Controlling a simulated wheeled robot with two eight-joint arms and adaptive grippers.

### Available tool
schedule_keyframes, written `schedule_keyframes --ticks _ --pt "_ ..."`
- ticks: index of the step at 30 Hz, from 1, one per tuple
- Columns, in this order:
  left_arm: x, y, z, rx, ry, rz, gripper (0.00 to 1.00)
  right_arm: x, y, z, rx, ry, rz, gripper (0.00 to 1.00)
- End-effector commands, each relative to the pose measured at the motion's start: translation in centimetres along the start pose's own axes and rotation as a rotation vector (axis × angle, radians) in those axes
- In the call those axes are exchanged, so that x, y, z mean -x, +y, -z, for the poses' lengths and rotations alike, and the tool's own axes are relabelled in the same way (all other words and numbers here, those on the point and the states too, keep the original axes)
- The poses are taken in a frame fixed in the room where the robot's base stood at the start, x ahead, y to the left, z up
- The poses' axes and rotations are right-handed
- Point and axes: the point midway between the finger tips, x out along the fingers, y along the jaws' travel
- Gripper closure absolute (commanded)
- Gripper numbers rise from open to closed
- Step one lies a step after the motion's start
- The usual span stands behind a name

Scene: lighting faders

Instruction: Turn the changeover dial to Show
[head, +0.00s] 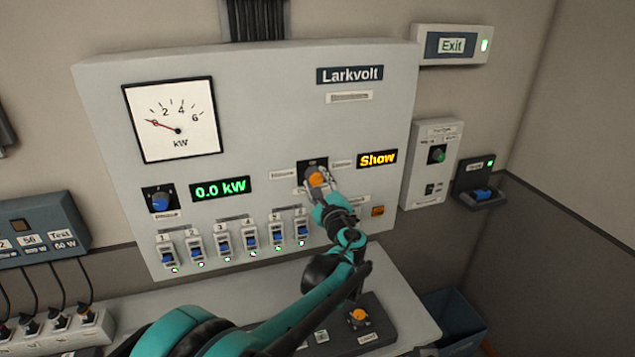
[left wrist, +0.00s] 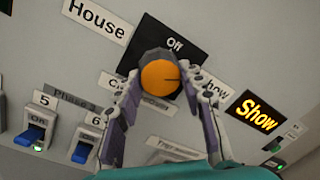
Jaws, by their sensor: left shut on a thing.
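The changeover dial (head: 315,177) is an orange-faced knob with a dark rim on a black plate, on the grey Larkvolt panel (head: 270,110). In the left wrist view the dial (left wrist: 160,77) has a thin dark pointer line directed right, toward the partly covered Show label (left wrist: 215,86). The Off label (left wrist: 175,44) is above and the House label (left wrist: 97,18) is at upper left. The display (head: 377,159) reads Show in lit yellow. My left gripper (head: 318,183) is shut on the dial, one finger on each side; its fingers also show in the wrist view (left wrist: 162,90). My right gripper is not in view.
A row of blue breaker switches (head: 235,245) with green lights is below left of the dial. A blue knob (head: 160,203) and a 0.0 kW display (head: 221,189) sit left.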

Motion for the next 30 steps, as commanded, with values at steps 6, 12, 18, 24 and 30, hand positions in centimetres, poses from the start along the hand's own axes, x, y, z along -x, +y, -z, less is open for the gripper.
schedule_keyframes --ticks 6,12,18,24,30 --pt "0.0 0.1 0.1 0.001 0.001 -0.001 0.4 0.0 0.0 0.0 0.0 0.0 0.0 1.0" --pt "0.0 0.1 0.1 0.001 0.0 -0.001 0.4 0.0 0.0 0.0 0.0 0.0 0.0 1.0" --pt "0.7 0.0 0.1 0.001 0.001 0.001 0.4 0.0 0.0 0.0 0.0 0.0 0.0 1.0" --pt "4.3 -0.1 0.1 0.002 0.003 0.002 0.4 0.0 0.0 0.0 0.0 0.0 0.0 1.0" --pt "8.7 -0.1 0.1 0.002 0.003 0.002 0.4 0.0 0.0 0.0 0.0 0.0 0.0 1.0"
